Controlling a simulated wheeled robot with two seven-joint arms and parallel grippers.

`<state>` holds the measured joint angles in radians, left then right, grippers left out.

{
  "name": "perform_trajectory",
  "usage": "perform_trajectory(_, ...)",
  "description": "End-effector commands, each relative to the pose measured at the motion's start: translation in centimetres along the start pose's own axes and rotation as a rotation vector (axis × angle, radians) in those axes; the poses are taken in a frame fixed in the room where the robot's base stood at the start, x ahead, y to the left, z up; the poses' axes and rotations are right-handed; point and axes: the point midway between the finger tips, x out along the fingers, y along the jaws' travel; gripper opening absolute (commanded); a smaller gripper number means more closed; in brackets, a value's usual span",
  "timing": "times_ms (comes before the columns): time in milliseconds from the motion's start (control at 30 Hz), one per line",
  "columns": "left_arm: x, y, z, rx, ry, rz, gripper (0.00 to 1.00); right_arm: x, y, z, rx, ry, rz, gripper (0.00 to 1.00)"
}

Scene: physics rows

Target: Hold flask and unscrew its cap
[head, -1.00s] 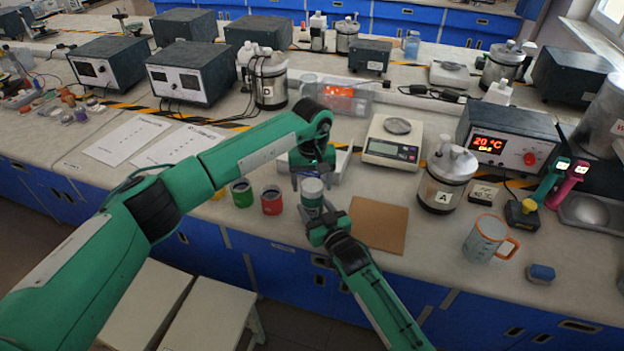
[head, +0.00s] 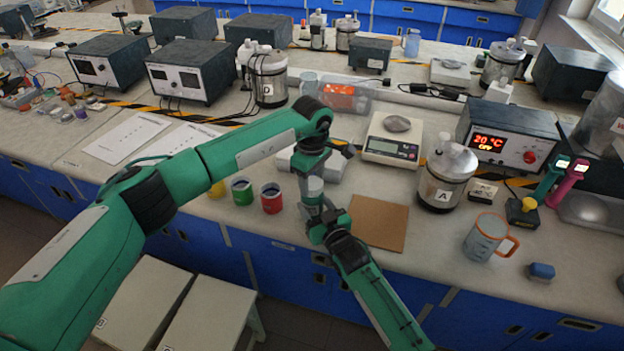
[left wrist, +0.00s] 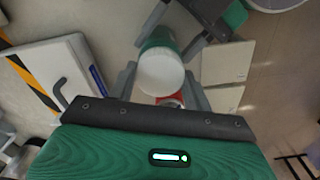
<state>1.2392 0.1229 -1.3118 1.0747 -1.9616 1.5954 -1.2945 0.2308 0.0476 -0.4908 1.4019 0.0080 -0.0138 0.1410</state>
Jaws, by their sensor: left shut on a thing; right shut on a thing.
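The flask (head: 312,198) is upright at the front of the bench, with a pale cap (head: 314,183) on top. My right gripper (head: 324,216) is shut on the flask body from the front. My left gripper (head: 315,176) points down from above and is shut on the cap. In the left wrist view, the round white cap (left wrist: 161,74) lies between the left fingers, and the green flask body (left wrist: 158,40) shows beyond it. The fingers partly hide the flask in the head view.
Red (head: 271,198) and green (head: 242,191) cans stand just left of the flask. A brown board (head: 378,223) lies to the right, with a scale (head: 392,141) behind it. A jar marked A (head: 445,180) and a mug (head: 487,238) stand farther right. The bench's front edge is close.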

Motion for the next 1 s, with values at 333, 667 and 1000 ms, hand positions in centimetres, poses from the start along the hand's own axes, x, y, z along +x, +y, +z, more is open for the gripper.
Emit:
perform_trajectory(333,0.01,-0.07,-0.03,-0.565,0.002,-0.002,0.23,-0.01,0.08,0.05,0.001,-0.001,0.001,0.00)
perform_trajectory(667,-0.07,-0.04,0.03,-1.109,0.001,-0.001,0.23,-0.01,0.09,0.05,0.001,-0.001,0.001,0.00)
perform_trajectory(1000,-0.10,-0.01,0.07,-1.671,0.001,0.000,0.23,0.00,0.09,0.04,0.000,-0.001,0.001,0.00)
